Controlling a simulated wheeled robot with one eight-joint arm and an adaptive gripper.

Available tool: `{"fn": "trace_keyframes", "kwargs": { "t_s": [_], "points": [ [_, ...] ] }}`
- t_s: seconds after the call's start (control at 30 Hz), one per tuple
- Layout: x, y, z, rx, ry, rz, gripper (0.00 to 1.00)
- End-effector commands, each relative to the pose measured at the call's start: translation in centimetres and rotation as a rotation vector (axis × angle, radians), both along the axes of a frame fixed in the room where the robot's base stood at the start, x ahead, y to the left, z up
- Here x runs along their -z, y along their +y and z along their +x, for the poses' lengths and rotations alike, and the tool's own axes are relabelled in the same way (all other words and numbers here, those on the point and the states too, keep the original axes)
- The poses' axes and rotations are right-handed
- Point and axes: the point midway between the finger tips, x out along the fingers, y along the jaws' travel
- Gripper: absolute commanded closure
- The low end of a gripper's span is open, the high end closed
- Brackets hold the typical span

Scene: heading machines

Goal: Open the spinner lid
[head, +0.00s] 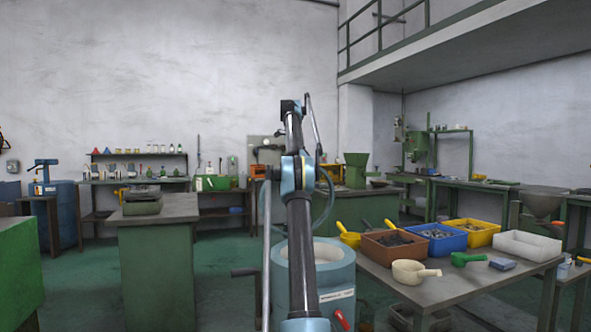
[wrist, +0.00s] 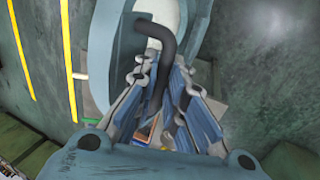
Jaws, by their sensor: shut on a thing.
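The spinner (head: 313,270) is a light blue drum with a pale interior at the lower middle of the head view, partly hidden behind my arm. In the wrist view, a blue-grey curved body with a white band (wrist: 158,10) fills the top; I cannot tell whether it is the lid or the drum. A dark bent handle (wrist: 158,32) runs from it down between the fingers. My gripper (wrist: 160,78) is shut on this handle. In the head view I cannot make out my gripper or the lid's angle.
A table (head: 443,292) to the right of the spinner holds yellow, brown, blue and white bins and scoops. A green cabinet (head: 155,270) stands to the left, with open green floor between. Red lever (head: 342,320) at the spinner's front. Yellow floor lines (wrist: 68,55) show in the wrist view.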

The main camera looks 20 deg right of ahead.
Motion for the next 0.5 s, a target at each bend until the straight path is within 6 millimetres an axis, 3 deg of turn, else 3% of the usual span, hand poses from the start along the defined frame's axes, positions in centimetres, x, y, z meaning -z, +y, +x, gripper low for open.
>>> {"fn": "trace_keyframes", "kwargs": {
  "t_s": [0.37, 0.4, 0.47, 0.5],
  "points": [
    [-0.25, -0.43, -0.35, 0.006, 0.004, -0.001, 1.0],
    [-0.26, -0.45, -0.35, 0.006, 0.004, -0.001, 0.82],
    [-0.25, -0.46, -0.33, 0.006, 0.003, -0.001, 0.69],
    [-0.22, -0.46, -0.31, 0.006, 0.003, -0.001, 0.69]
  ]
}}
